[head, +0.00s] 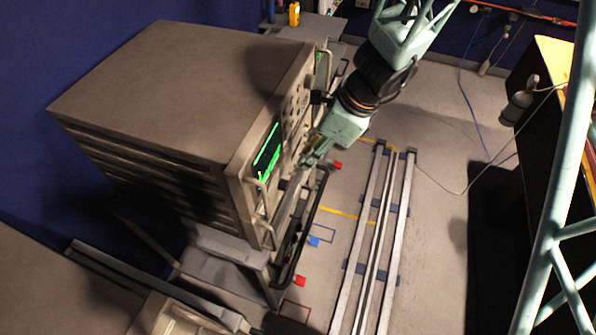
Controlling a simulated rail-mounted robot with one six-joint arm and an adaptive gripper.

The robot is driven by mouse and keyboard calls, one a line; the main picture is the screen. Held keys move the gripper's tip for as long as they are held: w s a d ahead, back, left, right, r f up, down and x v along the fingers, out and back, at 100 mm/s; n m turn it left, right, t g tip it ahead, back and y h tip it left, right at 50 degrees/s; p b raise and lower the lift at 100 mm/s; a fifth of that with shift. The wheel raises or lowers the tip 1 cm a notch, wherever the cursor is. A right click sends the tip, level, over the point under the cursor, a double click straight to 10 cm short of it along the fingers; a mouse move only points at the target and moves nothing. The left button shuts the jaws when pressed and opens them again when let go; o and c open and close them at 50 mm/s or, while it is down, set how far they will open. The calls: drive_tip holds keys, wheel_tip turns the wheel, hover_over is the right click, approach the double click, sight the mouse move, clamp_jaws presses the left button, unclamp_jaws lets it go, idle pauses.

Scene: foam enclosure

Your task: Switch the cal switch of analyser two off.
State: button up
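A large beige-grey analyser (190,75) fills the left middle of the head view. Its front panel faces right and carries a lit green screen (266,152) and several knobs. A second front panel with a small green display (319,60) shows partly behind it. I cannot read any label, so I cannot tell which one is analyser two. The cal switch is too small or hidden to make out. My gripper (305,162) is close to the lower front panel, right of the green screen. Whether it touches the panel, and how far its fingers are apart, cannot be seen.
Handles (262,196) stick out from the front panel. A dark rail (304,235) runs along the cart below it. Floor rails (373,240) lie to the right. Small red (299,281) and blue (314,241) blocks lie on the floor. A dark bench (545,90) stands at far right.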

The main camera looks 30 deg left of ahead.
sight(293, 174)
drive_tip(key=b+x, duration=0.2)
drive_tip(key=x, duration=0.6)
drive_tip(key=shift+a+f+b, duration=0.2)
drive_tip(key=shift+f+b, duration=0.15)
clamp_jaws()
